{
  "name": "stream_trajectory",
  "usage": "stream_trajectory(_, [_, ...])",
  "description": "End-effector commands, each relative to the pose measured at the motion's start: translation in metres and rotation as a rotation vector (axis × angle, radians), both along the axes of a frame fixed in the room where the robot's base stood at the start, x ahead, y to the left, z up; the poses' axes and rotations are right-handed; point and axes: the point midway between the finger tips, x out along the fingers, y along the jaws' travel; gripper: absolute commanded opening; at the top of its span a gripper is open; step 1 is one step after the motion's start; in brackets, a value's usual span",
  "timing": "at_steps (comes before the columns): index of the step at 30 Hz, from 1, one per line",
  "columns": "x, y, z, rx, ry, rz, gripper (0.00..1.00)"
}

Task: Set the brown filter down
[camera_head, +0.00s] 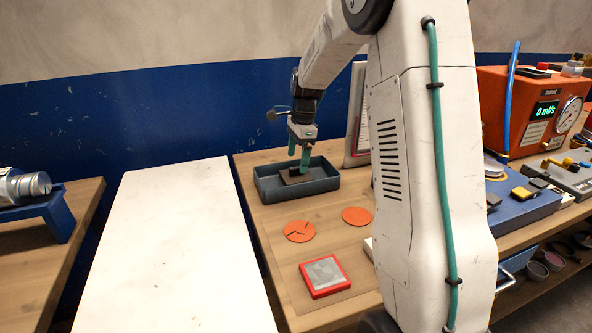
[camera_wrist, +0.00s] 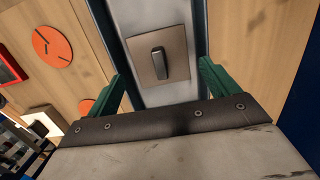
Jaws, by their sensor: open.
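The brown filter (camera_wrist: 175,72) is a square brown plate with a dark upright grip (camera_wrist: 158,63) at its middle. It lies flat on the floor of the grey-blue tray (camera_head: 268,191), in the tray's middle in the head view. My gripper (camera_head: 299,160) is above the tray with its green fingers pointing down. In the wrist view the fingers stand wide apart, one on each side of the filter, with clear gaps to its grip. The gripper is open and holds nothing. My arm hides part of the bench in the head view.
Orange discs (camera_head: 299,231) and a red-framed grey square (camera_head: 325,275) lie on the wooden bench in front of the tray. A white panel (camera_head: 180,250) is to the left. An orange meter box (camera_head: 530,105) and a blue unit (camera_head: 525,205) stand to the right.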

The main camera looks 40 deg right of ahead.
Motion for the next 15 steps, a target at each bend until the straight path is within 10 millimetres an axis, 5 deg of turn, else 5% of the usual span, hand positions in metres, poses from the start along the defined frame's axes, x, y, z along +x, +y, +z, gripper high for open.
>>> stream_trajectory(6, [-0.002, -0.005, 0.042, -0.001, -0.002, -0.001, 0.87])
stream_trajectory(15, [-0.012, 0.006, 0.071, -0.009, -0.009, 0.064, 0.87])
